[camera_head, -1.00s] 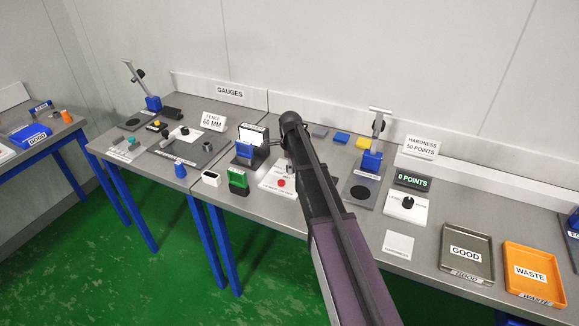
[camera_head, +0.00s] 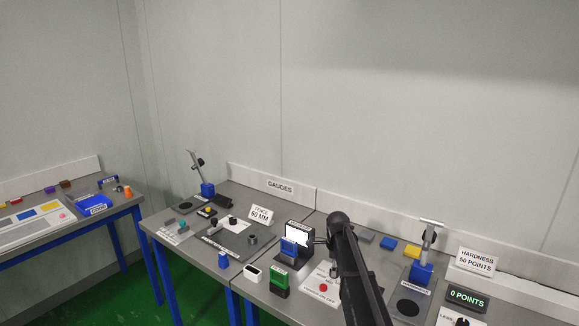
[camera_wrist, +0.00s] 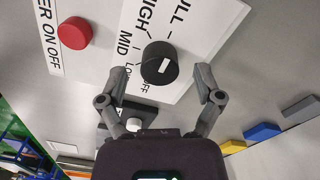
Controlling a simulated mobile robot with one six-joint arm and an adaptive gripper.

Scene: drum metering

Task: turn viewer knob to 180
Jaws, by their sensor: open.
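The viewer knob (camera_wrist: 159,63) is round and black with a short white mark. It sits on a white panel (camera_wrist: 208,22) lettered MID, HIGH and FULL, with more lettering partly hidden below. I cannot tell which label the mark points to. My gripper (camera_wrist: 160,76) is open and empty in the wrist view, with one finger on each side of the knob's lower edge, apart from it. In the head view, my arm hides the knob, while the white panel (camera_head: 313,284) shows left of my arm. The lit viewer screen (camera_head: 297,237) stands behind the panel.
A red button (camera_wrist: 74,33) is beside the knob, and it also shows in the head view (camera_head: 323,288). Blue (camera_head: 388,243) and yellow (camera_head: 411,251) blocks and a blue-based gauge (camera_head: 421,272) stand to the right.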

